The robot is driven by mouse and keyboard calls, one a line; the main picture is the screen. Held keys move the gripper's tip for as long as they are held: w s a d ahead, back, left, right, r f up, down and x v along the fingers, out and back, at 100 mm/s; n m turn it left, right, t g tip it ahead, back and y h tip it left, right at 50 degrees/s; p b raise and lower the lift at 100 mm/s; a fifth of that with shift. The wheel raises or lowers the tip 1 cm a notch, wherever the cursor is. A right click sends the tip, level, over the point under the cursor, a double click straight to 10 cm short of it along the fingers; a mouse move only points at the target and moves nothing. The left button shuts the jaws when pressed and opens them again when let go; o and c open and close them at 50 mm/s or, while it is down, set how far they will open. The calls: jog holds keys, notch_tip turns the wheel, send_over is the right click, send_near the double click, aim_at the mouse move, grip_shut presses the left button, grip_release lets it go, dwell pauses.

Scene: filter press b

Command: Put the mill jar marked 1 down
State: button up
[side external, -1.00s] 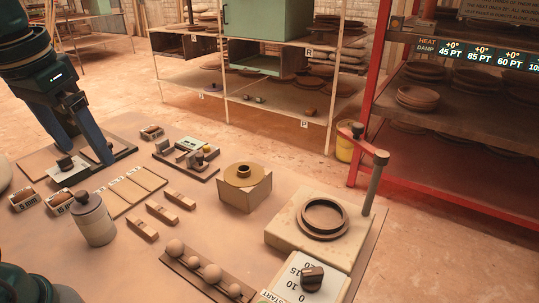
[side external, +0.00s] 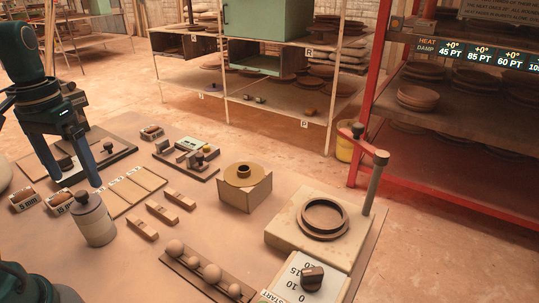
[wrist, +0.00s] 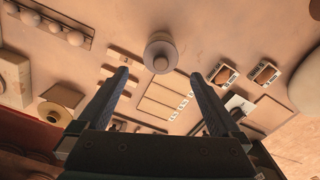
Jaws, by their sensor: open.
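A pale mill jar (side external: 94,226) with a dark knobbed lid stands upright on the table at the left. It also shows in the wrist view (wrist: 152,53), seen from above. I cannot read a number on it. My gripper (side external: 77,183) is open and empty, pointing down, a little behind the jar in the side view. In the wrist view the jar lies just beyond my two spread fingertips (wrist: 160,73), roughly centred between them. The fingers look apart from the jar.
Small labelled boxes (side external: 24,200) stand left of the jar. A board with pale strips (side external: 135,190) and short wooden bars (side external: 162,212) lie to its right. Balls in a rack (side external: 192,262) are in front. A block with a ring (side external: 245,190) stands mid-table.

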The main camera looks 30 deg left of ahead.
aim_at(87, 202)
notch_tip(87, 202, down, 11)
jog(key=shift+r, duration=0.15)
dwell(0.4)
grip_shut()
